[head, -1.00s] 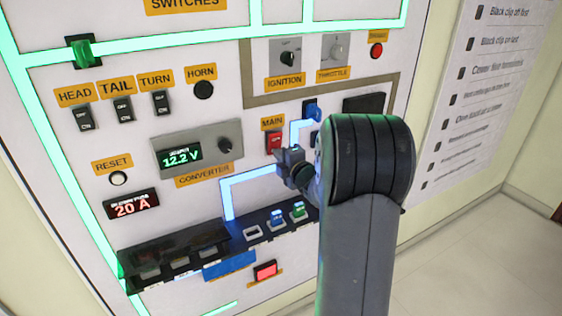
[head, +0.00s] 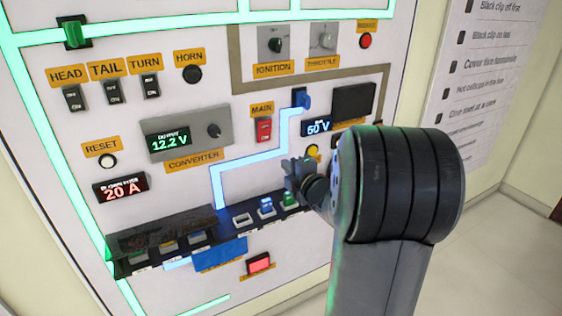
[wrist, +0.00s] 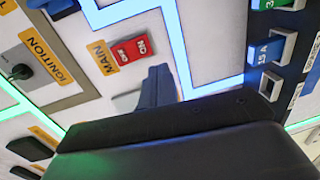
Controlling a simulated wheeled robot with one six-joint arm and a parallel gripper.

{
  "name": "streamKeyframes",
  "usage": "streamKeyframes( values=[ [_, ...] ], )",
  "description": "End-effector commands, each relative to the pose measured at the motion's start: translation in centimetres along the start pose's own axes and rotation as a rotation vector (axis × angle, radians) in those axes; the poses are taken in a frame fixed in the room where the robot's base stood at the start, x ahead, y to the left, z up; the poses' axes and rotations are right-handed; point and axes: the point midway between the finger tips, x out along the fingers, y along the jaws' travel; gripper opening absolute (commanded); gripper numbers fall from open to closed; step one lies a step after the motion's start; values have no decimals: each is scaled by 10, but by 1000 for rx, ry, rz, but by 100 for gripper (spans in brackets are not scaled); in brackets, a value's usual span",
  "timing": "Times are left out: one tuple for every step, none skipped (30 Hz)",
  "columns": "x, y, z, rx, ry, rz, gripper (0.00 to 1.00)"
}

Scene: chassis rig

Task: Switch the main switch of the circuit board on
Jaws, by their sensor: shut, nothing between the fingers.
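The main switch (head: 264,130) is a red rocker under the orange MAIN label on the circuit board (head: 215,100). It also shows in the wrist view as a red rocker (wrist: 132,50) marked ON and OFF. I cannot tell for sure which side is pressed in. My gripper (head: 290,172) is shut and empty, below and right of the switch in the head view. Its dark finger (wrist: 157,88) shows beside the switch in the wrist view, with a gap between them in the picture.
A blue lit path runs right of the switch to a blue knob (head: 301,98). A 50 V display (head: 318,125) and yellow button (head: 312,150) are near. Below lie fuses (head: 266,206) and a red lit button (head: 259,263). The ignition knob (head: 275,45) is above.

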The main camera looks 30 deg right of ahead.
Motion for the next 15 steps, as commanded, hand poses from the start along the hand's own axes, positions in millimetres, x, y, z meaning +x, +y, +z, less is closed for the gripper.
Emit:
streamKeyframes(
  values=[
    [-8, -4, 0, -1, -2, 0, 0],
    [-12, -5, 0, 0, -1, 1, 0],
    [-17, -6, 1, 0, -2, 1, 0],
    [-19, -6, 1, -1, -2, 1, 0],
    [-22, -7, 1, -1, -1, 0, 0],
    [-24, -8, 0, -1, -1, 0, 0],
    [-25, -8, 0, -1, 0, -1, 0],
    [-26, -9, 0, -1, 0, -1, 0],
    [-27, -9, 0, -1, 1, 0, 0],
    [-28, -8, 0, -1, 1, 0, 0],
    [-28, -8, 0, -1, 1, 0, 0],
    [-28, -8, 0, -1, 1, 0, 0],
    [-28, -8, 0, -1, 1, 0, 0],
    [-28, -8, 0, -1, 1, 0, 0],
    [-28, -8, 0, -1, 1, 0, 0]
  ],
)
